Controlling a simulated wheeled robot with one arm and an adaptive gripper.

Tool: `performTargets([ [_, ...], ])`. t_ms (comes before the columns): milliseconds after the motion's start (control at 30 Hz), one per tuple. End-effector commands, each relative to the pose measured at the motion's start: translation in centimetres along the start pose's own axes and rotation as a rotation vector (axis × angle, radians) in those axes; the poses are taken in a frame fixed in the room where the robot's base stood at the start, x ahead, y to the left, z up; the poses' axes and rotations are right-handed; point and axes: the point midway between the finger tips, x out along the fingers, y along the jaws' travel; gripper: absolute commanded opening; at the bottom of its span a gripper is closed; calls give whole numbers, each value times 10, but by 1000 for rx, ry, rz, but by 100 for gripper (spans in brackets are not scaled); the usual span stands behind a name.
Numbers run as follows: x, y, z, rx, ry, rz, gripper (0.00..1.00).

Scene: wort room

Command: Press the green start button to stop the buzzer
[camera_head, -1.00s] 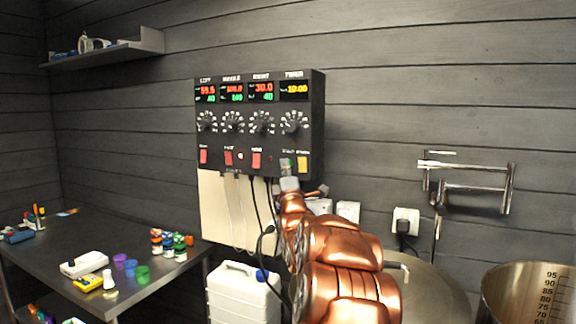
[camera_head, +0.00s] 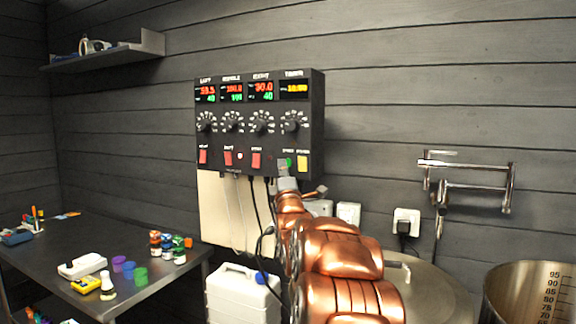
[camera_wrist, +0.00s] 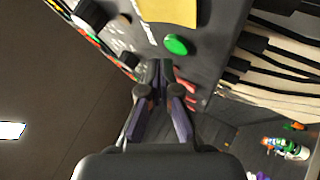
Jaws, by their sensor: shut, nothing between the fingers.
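The green start button (camera_head: 289,162) is at the lower right of the black control panel (camera_head: 270,140), left of a yellow switch (camera_head: 303,163). In the wrist view the round green button (camera_wrist: 176,44) is fully uncovered. My gripper (camera_head: 283,169) is at the panel's lower edge, close to the button and slightly left of and below it in the head view. In the wrist view my gripper (camera_wrist: 160,68) has its fingertips together and empty, just short of the button in the picture. I see a gap there; exact depth to the panel is unclear.
Red switches (camera_head: 256,161) and knobs (camera_head: 262,122) share the panel's face. Cables hang below it. A white canister (camera_head: 240,292) stands below, a steel pot (camera_head: 520,292) at right, and a table (camera_head: 50,255) with small items at left.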

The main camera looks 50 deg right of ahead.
Motion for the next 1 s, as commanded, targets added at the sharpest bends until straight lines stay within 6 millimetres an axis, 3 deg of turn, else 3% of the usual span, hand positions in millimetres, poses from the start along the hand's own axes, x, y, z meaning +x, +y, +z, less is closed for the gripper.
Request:
performTargets([
  [533,-31,20,-22,-1,1,2,0],
  [1000,-34,24,-25,-1,1,0,0],
])
